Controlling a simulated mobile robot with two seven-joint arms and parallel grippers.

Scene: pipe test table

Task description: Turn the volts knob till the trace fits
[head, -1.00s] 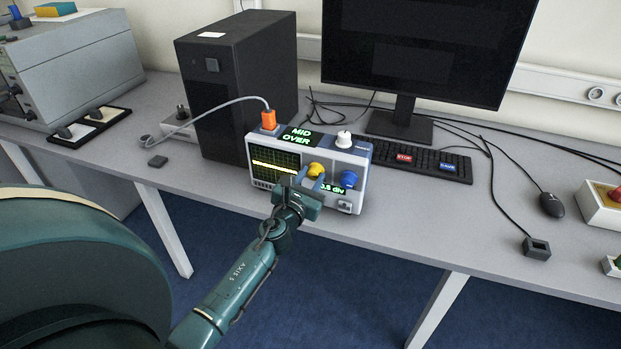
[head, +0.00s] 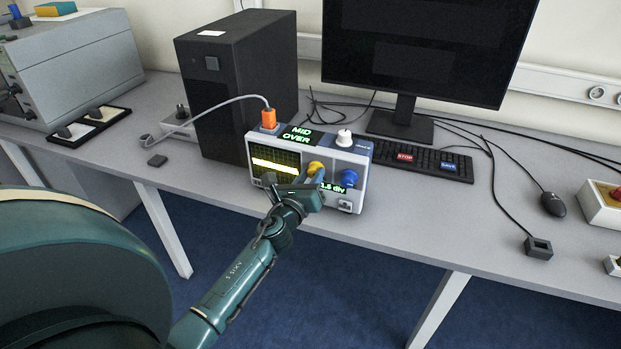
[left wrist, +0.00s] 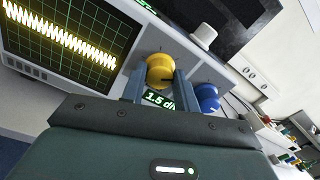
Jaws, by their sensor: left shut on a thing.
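The oscilloscope (head: 261,183) stands on the bench with its front facing me. Its screen (head: 275,163) shows a bright yellow trace, which appears in the left wrist view (left wrist: 62,38) as a tight zigzag band across the upper part of the grid. The top display (head: 298,134) reads "MID OVER". My left gripper (head: 302,178) is shut on the yellow knob (head: 315,167); in the left wrist view its fingers flank the knob (left wrist: 160,70). The readout (left wrist: 160,100) below reads about 1.5 div, partly covered by the fingers. My right gripper is out of view.
A blue knob (head: 349,178) sits just right of the gripper. A white knob (head: 344,138) and an orange plug (head: 268,117) with a grey cable are on top. A black computer case (head: 227,70), monitor (head: 415,45) and keyboard (head: 440,163) stand behind. The bench front edge is close.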

